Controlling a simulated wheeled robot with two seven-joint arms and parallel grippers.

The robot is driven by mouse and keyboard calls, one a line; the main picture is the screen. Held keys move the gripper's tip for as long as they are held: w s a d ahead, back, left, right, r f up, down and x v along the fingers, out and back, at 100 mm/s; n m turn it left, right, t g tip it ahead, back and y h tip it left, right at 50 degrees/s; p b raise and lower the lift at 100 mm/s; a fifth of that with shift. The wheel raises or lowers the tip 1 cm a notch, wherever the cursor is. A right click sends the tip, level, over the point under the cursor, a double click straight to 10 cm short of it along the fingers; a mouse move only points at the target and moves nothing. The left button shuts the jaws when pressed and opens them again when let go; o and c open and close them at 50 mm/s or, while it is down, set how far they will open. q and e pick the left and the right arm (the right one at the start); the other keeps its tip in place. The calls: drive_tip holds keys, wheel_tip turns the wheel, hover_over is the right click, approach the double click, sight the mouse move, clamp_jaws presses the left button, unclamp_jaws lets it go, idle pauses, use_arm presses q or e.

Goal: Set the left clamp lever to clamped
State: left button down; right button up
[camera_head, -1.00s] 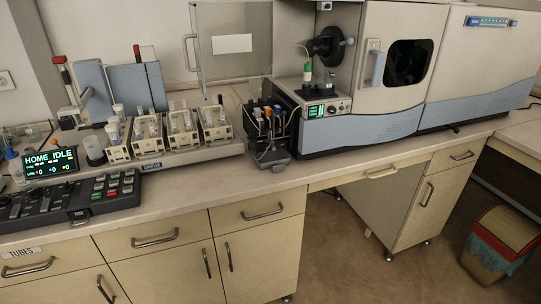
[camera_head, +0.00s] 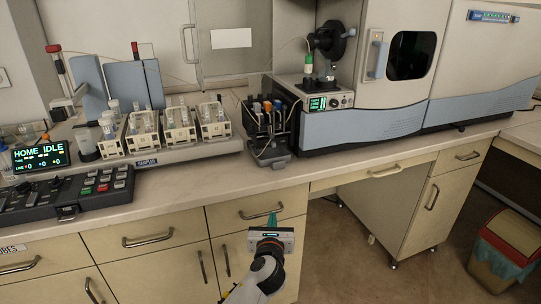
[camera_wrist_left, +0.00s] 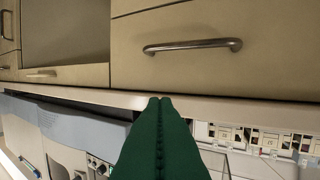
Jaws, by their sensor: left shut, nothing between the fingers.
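My left gripper (camera_head: 272,219) is in front of the drawers below the bench edge in the head view, with its green fingers pointing up. In the left wrist view its fingers (camera_wrist_left: 160,103) are shut together and empty. The black pump unit (camera_head: 270,138) stands on the bench above and beyond the gripper, apart from it. Small orange, blue and dark parts show on its top. The left clamp lever is too small to single out, so its position cannot be told. My right gripper is not in view.
The bench front edge (camera_head: 330,166) lies between my gripper and the pump unit. Racks of vials (camera_head: 145,134) stand left of the pump and the spectrometer (camera_head: 370,124) stands right. A drawer handle (camera_head: 262,211) is close to the gripper. The control console (camera_head: 95,187) is far left.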

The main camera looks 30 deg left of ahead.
use_arm(q)
wheel_tip(320, 180, up, 11)
drive_tip(key=a+m+t+y, duration=0.1)
drive_tip(key=m+t+y, duration=0.1)
drive_tip(key=m, duration=0.1)
drive_tip(key=shift+s+r+m+y+b, duration=0.2)
drive_tip(key=shift+s+m+y+b, duration=0.1)
drive_tip(key=shift+b, duration=0.05)
drive_tip(key=shift+a, duration=0.1)
drive_tip(key=d+r+x, duration=0.1)
drive_tip(key=r+x, duration=0.1)
drive_tip(key=x, duration=1.1)
drive_tip(key=shift+r, duration=0.25)
drive_tip(key=shift+w, duration=0.1)
drive_tip(key=shift+d+r, duration=0.1)
